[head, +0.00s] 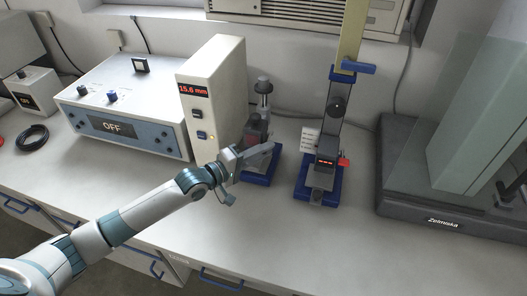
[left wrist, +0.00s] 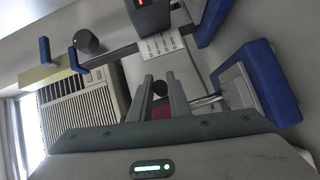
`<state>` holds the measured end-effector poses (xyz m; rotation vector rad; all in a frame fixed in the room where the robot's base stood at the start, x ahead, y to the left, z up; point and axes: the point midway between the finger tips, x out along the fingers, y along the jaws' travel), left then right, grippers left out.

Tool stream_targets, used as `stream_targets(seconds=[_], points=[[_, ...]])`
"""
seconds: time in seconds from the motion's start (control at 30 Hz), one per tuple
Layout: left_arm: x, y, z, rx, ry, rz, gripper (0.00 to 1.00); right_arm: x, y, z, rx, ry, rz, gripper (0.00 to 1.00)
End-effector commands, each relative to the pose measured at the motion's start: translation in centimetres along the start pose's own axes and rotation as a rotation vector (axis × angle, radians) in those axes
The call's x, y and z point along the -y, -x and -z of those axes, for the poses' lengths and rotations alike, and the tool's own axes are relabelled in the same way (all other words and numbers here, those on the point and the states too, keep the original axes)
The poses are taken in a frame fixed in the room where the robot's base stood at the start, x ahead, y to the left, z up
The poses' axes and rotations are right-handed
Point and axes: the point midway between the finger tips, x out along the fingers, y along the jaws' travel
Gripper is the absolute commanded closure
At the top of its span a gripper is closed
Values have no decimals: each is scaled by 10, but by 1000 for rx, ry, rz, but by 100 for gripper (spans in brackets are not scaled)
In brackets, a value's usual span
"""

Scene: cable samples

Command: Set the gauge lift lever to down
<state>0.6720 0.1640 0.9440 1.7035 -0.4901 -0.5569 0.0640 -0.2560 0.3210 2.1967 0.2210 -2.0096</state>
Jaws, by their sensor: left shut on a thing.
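The gauge (head: 264,105) is a small dark and reddish stand on a blue base (head: 262,178), right of a beige box with a red "15.6 mm" readout (head: 193,89). My left gripper (head: 262,151) reaches across the front of the gauge and hides part of it. In the left wrist view, the two grey fingers are nearly together, with a dark round knob (left wrist: 160,89) between their tips. A red part (left wrist: 161,112) shows between the fingers behind the knob. The knob looks like the lift lever's end; whether the lever is up or down cannot be told. My right gripper is out of view.
A second stand with a blue base (head: 302,187), a tall column and a red tab (head: 343,162) stands close on the right. Further right is a dark-based glass case (head: 408,203). An "OFF" instrument (head: 155,128) stands left. The front bench strip is clear.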

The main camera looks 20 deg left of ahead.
Motion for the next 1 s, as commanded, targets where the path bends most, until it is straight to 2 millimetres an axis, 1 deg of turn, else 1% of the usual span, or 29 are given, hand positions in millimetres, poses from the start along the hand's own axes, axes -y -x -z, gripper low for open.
stream_targets(seconds=[0.07, 0.1, 0.17, 0.2, 0.5, 0.67, 0.87, 1.0], points=[[2, 0, -1, 1, -1, 3, 100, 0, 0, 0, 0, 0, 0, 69], [2, 0, -1, 1, -1, 4, 81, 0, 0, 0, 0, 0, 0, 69], [2, 0, -1, 1, 0, 4, 67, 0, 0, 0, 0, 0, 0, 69], [2, 0, -1, 1, 0, 4, 64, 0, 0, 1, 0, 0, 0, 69], [1, 1, 0, 1, 0, 2, 64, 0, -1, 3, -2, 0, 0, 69], [2, 7, 0, 0, 1, 3, 64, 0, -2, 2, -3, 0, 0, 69], [3, 28, -1, 1, 0, 3, 64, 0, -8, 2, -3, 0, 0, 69], [5, 52, -1, 1, 1, 5, 64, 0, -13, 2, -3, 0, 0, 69]])
